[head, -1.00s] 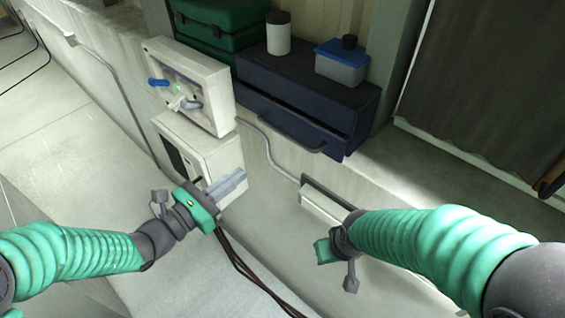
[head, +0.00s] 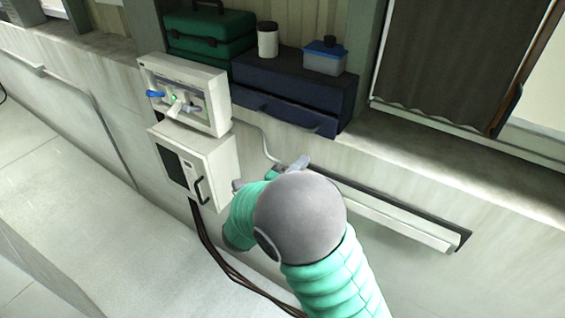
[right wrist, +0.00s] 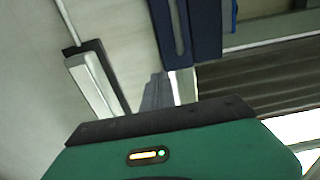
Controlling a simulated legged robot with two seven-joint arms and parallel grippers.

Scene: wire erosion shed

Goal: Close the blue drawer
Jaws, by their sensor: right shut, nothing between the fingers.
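The dark blue drawer (head: 278,110) is in the lower part of a dark blue cabinet (head: 300,83) on the ledge. Its front stands out a little from the cabinet, with a dark gap above it and a bar handle (head: 290,122) across it. In the right wrist view the drawer front (right wrist: 166,28) is at the top. My right gripper (head: 302,162) is below the drawer, apart from it, and partly hidden by my own arm. Its grey fingers (right wrist: 155,90) are shut and empty in the right wrist view. My left gripper is out of view.
A white jar (head: 267,40) and a blue-lidded tub (head: 325,57) stand on the cabinet. A green case (head: 210,32) is left of it. A control box (head: 185,92) and a white wall box (head: 215,165) are further left. A wall rail (head: 385,217) runs below the ledge.

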